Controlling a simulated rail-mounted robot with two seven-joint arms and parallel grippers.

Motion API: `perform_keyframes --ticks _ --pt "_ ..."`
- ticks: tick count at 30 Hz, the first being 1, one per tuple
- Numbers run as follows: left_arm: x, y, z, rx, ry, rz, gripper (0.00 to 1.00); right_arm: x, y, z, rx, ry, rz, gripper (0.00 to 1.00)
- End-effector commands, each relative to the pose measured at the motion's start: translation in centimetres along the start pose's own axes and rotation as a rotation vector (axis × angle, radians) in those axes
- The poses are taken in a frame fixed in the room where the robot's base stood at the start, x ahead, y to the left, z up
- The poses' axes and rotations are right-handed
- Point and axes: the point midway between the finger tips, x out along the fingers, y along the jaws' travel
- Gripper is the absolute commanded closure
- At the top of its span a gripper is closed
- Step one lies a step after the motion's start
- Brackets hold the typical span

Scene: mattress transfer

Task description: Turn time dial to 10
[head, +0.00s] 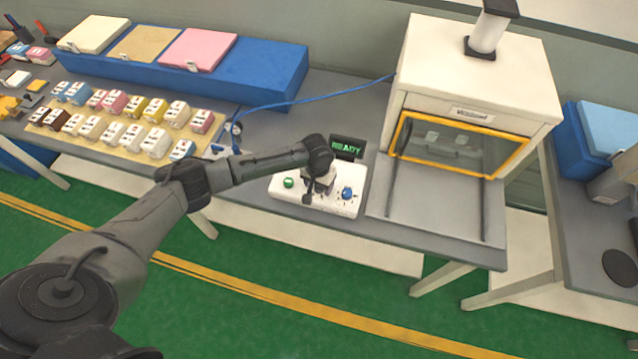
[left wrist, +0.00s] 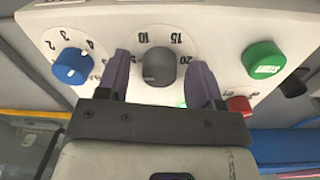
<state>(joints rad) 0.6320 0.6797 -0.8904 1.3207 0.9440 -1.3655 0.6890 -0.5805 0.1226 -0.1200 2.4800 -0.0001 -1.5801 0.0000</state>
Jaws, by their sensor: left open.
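The time dial (left wrist: 158,66) is a dark grey knob on the white control panel (head: 333,209), with 10, 15 and 20 printed around it in the left wrist view. Its exact pointer setting is hard to read. My left gripper (head: 318,187) is over the panel in the head view and hides the dial there. In the left wrist view my left gripper (left wrist: 159,60) is open, one finger on each side of the dial, with visible gaps. My right gripper is not in view.
A blue dial (head: 347,193) and a green button (head: 289,182) flank my gripper; a red button (left wrist: 238,105) shows in the left wrist view. A display (head: 347,147) reads READY behind. A white press machine (head: 470,70) stands to the right, block-shaped samples (head: 130,125) left.

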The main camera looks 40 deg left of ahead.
Motion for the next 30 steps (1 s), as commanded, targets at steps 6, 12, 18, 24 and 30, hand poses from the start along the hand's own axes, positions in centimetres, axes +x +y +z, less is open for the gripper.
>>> perform_keyframes --ticks 6,12,18,24,30 --pt "0.0 0.0 0.0 0.0 0.0 0.0 0.51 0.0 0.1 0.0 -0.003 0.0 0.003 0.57" --pt "0.0 0.0 0.0 0.0 0.0 0.0 0.7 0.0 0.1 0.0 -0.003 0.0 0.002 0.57" --pt "0.0 0.0 0.0 -0.001 0.0 0.0 0.89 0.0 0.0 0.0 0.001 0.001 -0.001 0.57" --pt "-0.1 0.0 0.0 0.016 -0.001 0.0 0.89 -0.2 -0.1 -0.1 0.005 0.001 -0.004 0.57" --pt "-0.3 0.0 0.0 0.105 -0.008 0.001 0.89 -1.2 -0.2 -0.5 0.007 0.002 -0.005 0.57"
